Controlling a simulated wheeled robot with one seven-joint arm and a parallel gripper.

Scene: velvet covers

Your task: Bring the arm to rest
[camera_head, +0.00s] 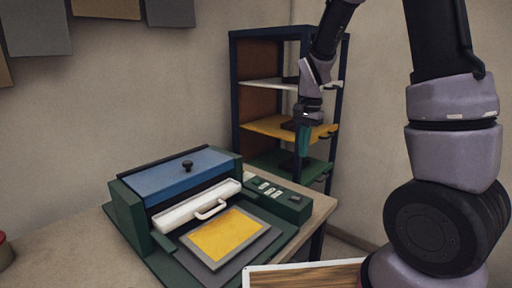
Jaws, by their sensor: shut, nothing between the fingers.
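My arm (450,150) rises at the right of the view and comes down again near the middle. My gripper (302,150) hangs pointing down in front of the shelf rack, above and behind the right side of the green machine. Its fingers are together, with nothing seen between them. It appears apart from the shelves, though the exact depth is hard to tell. The upper bend of the arm lies outside the picture.
A dark-framed rack (235,95) with white, yellow and green shelves stands behind my gripper. A green machine with a blue lid (190,172) and a yellow plate (225,235) sits on the table (50,245). A white-edged wooden board (300,274) lies at the bottom.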

